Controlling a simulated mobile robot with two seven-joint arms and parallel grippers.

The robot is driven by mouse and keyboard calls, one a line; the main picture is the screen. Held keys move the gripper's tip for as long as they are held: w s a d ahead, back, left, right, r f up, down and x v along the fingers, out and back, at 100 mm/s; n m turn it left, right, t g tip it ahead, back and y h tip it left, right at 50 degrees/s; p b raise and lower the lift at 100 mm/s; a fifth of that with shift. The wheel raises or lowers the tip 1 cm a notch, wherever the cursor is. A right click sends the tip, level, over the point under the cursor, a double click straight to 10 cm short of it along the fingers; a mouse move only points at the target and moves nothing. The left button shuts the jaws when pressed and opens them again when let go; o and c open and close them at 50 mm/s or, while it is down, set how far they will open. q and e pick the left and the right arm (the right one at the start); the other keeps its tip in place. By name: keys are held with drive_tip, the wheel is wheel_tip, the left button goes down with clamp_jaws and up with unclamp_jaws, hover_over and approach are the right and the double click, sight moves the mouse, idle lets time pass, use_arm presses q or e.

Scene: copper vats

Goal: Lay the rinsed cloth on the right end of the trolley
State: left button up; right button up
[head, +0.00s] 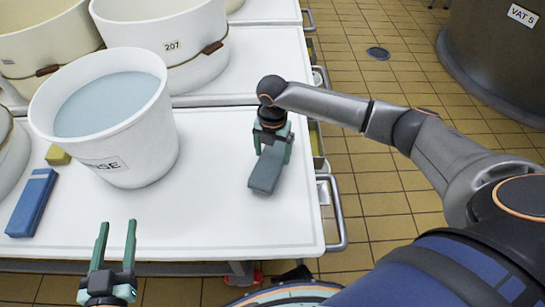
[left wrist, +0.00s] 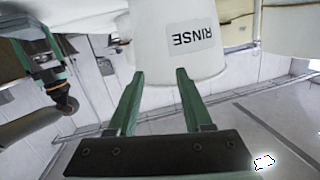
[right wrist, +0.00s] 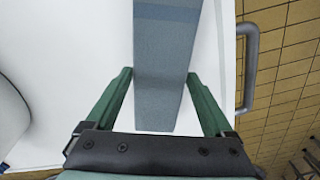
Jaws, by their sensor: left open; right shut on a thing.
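A grey-blue folded cloth (head: 267,171) is at the right end of the white trolley top (head: 225,225). My right gripper (head: 272,150) is shut on it from above; in the right wrist view the cloth (right wrist: 166,55) runs between both fingers. I cannot tell whether its lower end touches the trolley. My left gripper (head: 117,226) is open and empty at the trolley's front edge, in front of the rinse bucket (head: 147,150). In the left wrist view the bucket's RINSE label (left wrist: 192,38) shows beyond the open fingers.
A blue folded cloth (head: 33,203) and a yellow block (head: 57,155) lie left of the water-filled bucket. White bucket 207 (head: 190,72) stands behind. A rail handle (head: 335,212) edges the trolley's right side. The trolley top around the held cloth is clear. VAT 5 (head: 495,60) stands far right.

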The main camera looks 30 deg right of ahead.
use_arm(q)
drive_tip(key=shift+w+d+r+m+t+h, duration=0.15)
drive_tip(key=shift+r+t, duration=0.35)
drive_tip(key=shift+r, duration=0.7)
drive_tip(key=shift+w+a+r+m+t+h, duration=0.1)
drive_tip(key=shift+r+m+t+h, duration=0.3)
drive_tip(key=shift+r, duration=0.75)
use_arm(e)
drive_tip(key=shift+f, duration=0.9)
drive_tip(key=shift+f, duration=0.1)
drive_tip(key=o, duration=1.3)
